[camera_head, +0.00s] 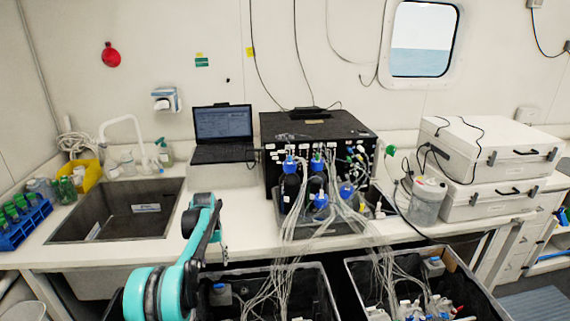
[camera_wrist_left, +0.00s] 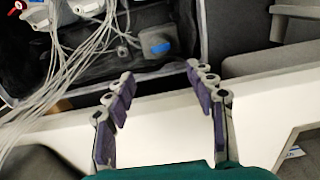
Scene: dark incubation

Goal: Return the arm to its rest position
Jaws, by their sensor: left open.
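My left arm, teal and dark grey, rises from the lower left in the head view and bends at the sink's right side. Its gripper is small and partly hidden there, near the counter's front edge. In the left wrist view my left gripper (camera_wrist_left: 160,75) is open, its two dark purple padded fingers spread apart with nothing between them. A white edge runs behind the fingers. My right gripper is in neither view.
Two dark bins (camera_head: 327,302) with tubing and bottles stand in front of the counter (camera_head: 245,238). A sink (camera_head: 115,222), a blue tube rack (camera_head: 25,228), a laptop (camera_head: 222,125), a black apparatus (camera_head: 315,135) and white cases (camera_head: 495,155) occupy the counter.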

